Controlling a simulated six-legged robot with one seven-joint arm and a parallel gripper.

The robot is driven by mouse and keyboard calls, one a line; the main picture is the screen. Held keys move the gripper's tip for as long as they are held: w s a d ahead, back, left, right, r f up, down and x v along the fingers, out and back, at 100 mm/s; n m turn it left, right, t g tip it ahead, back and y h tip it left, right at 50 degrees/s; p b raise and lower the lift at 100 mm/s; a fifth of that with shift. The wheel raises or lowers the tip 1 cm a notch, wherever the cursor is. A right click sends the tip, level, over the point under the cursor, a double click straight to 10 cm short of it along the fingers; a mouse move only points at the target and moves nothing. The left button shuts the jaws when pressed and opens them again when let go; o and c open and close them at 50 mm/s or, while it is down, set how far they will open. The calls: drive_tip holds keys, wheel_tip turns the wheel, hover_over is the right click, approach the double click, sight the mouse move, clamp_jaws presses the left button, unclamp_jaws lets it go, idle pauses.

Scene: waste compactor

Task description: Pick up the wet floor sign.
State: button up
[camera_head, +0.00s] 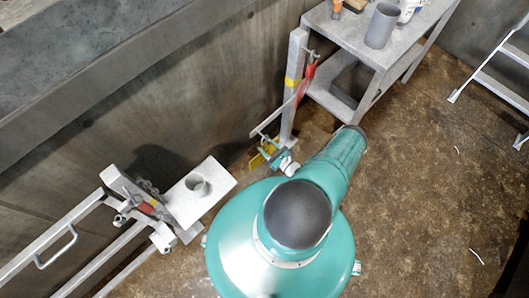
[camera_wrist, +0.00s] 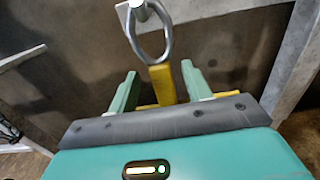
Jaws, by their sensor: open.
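The wet floor sign (camera_head: 257,160) is a small yellow shape low by the wall in the head view, partly hidden by my gripper (camera_head: 274,153). In the wrist view, a yellow upright piece (camera_wrist: 162,84), seemingly part of the sign, stands between the two green fingers of my gripper (camera_wrist: 159,72). More yellow shows low behind the fingers. The fingers are open, one on each side of the yellow piece, with visible gaps. The sign's lower part is hidden by my gripper body.
A metal ring (camera_wrist: 150,35) hangs just above the yellow piece. A grey post (camera_head: 293,85) and a metal table (camera_head: 365,40) stand close by. A railing (camera_head: 75,235) is at left, a ladder (camera_head: 500,90) at right. The brown floor (camera_head: 430,180) at right is mostly clear.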

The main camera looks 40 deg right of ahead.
drive_tip(key=w, duration=0.4)
drive_tip(key=shift+s, duration=0.1)
clamp_jaws()
drive_tip(key=shift+d+r, duration=0.1)
drive_tip(key=shift+r, duration=0.2)
drive_tip(key=shift+r, duration=0.3)
drive_tip(key=shift+r, duration=0.15)
